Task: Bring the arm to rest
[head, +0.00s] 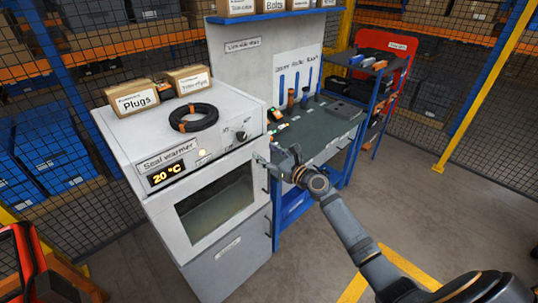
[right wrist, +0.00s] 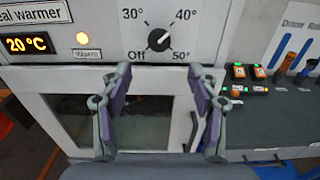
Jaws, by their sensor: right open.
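My right arm reaches in from the lower right of the head view. Its gripper (head: 272,160) is in front of the upper right part of the seal warmer (head: 150,130). In the right wrist view the two fingers of the gripper (right wrist: 160,85) are apart with nothing between them. The warmer's black knob (right wrist: 159,40) is beyond the fingertips, clear of them, its white mark towards 40°. The display (right wrist: 27,45) reads 20 °C and a lamp (right wrist: 82,38) glows. The warmer's glass door (head: 215,200) looks shut. My left gripper is not in view.
A black coil (head: 193,117) and two cardboard boxes, one marked Plugs (head: 133,98), sit on the warmer. A workbench (head: 318,130) with small devices and tools stands right of it. A red rack (head: 385,75) is farther back. The floor (head: 400,200) at right is clear.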

